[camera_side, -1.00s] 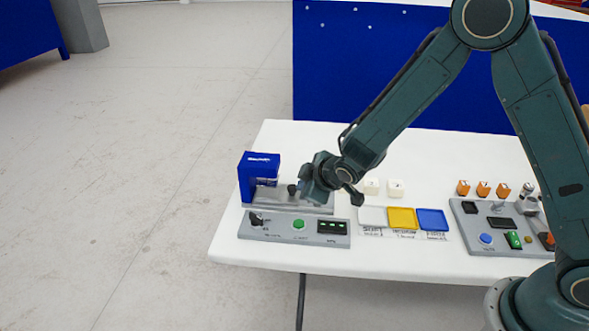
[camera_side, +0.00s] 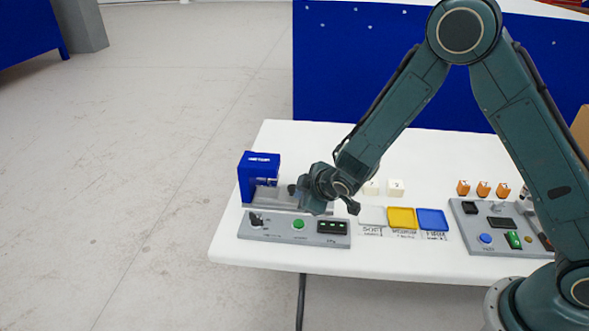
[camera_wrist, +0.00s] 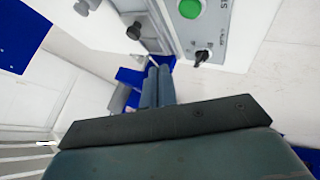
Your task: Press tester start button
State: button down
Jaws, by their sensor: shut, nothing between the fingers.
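The green start button (camera_side: 299,224) sits in the middle of the grey control panel (camera_side: 270,235) on the white table. In the wrist view the green button (camera_wrist: 190,8) shows at the top edge, partly cut off. The blue tester (camera_side: 259,165) stands just behind the panel, at the left. My gripper (camera_side: 310,207) hangs above and just behind the button, apart from it. In the wrist view its two fingers (camera_wrist: 158,72) are together and empty, pointing away from the camera. The button stands out clear of the fingertips, up and to the right.
A black knob (camera_side: 257,218) is left of the button and a dark display (camera_side: 332,227) is right of it. White, yellow (camera_side: 402,218) and blue (camera_side: 433,220) trays lie to the right. White cubes (camera_side: 397,187) stand behind them. A second panel (camera_side: 484,225) is further right.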

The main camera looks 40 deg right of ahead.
aim_at(302, 226)
jog(key=shift+f, duration=3.55)
